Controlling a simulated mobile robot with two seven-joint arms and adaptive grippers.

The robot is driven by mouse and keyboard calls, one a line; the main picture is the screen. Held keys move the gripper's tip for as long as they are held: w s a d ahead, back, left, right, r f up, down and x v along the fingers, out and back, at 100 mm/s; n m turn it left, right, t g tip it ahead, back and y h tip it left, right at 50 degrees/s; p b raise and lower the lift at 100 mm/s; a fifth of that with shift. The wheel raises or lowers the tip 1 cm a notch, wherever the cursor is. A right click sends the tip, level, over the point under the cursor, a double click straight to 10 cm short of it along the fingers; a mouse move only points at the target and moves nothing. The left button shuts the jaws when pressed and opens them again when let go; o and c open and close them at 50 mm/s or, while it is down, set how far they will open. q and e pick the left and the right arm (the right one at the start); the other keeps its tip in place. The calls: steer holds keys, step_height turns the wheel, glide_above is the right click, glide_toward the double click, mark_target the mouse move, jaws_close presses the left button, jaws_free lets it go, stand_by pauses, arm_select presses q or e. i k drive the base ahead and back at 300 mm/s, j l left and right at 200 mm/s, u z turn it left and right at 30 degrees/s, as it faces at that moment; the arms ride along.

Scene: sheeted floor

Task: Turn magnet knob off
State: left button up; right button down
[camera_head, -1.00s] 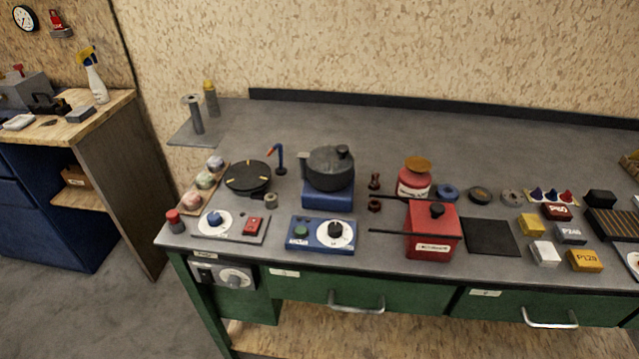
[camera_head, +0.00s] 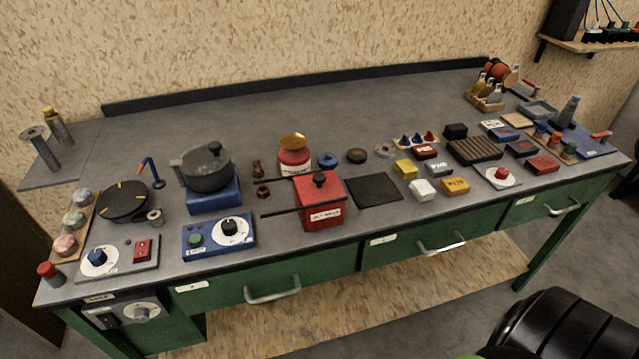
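Several knobs show on the bench, and I cannot read which is labelled as the magnet's. A red knob on a white dial (camera_head: 499,177) is at the right, beside a dark ribbed plate (camera_head: 474,150). A black knob on a white dial (camera_head: 231,229) is on the blue control box in front of the grinding pot. A blue knob on a white dial (camera_head: 97,259) is on the grey panel at the left. A grey knob (camera_head: 141,314) is on the bench front below. Neither gripper shows; a black rounded part of my own body is at the lower right.
The grey workbench (camera_head: 330,115) has green drawers (camera_head: 415,243) with metal handles sticking out in front. A red box (camera_head: 320,202) with long dark handles, a grey pot (camera_head: 206,168) and small coloured blocks crowd the front half. The back strip is mostly clear.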

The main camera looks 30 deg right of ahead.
mark_target(502, 173)
steer(key=z, duration=2)
steer(key=i+l+z, duration=0.15)
steer(key=i+l, duration=0.1)
steer(key=l, duration=0.05)
